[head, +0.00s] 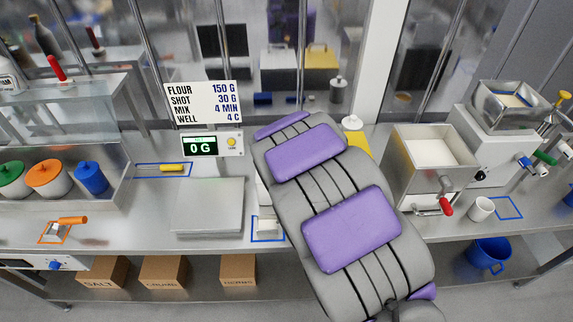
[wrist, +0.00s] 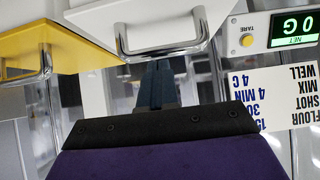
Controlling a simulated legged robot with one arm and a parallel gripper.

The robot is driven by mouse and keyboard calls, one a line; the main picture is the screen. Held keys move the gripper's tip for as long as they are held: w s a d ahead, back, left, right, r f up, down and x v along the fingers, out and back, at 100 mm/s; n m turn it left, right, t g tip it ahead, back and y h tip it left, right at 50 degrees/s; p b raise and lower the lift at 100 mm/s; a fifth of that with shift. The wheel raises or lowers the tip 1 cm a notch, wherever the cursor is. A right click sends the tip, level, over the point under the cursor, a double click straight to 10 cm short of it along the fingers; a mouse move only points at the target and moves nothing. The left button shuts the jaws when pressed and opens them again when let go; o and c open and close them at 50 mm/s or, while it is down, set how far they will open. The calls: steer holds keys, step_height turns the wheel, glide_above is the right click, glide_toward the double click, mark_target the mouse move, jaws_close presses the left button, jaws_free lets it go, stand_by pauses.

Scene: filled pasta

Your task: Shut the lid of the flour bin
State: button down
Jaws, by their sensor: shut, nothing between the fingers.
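In the wrist view a white lid or panel (wrist: 150,12) with a U-shaped metal handle (wrist: 165,50) is at the top centre. A yellow lid (wrist: 50,45) with a similar metal handle is at its left. I cannot tell for sure which belongs to the flour bin. My gripper (wrist: 158,70) is shut and empty, with its dark fingertips close by the white panel's handle; I cannot tell if they touch. In the head view my arm hides the gripper and most of that area. A white edge (head: 264,192) and a yellow patch (head: 358,147) show beside the arm.
A scale display (head: 199,145) reads 0 G under a recipe sign (head: 201,101). A steel hopper (head: 430,152) with white contents stands right of my arm. A grey slab (head: 208,206) lies to the left. Lidded pots (head: 47,177) stand far left. Glass and posts rise behind the counter.

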steer(key=v, duration=1.2)
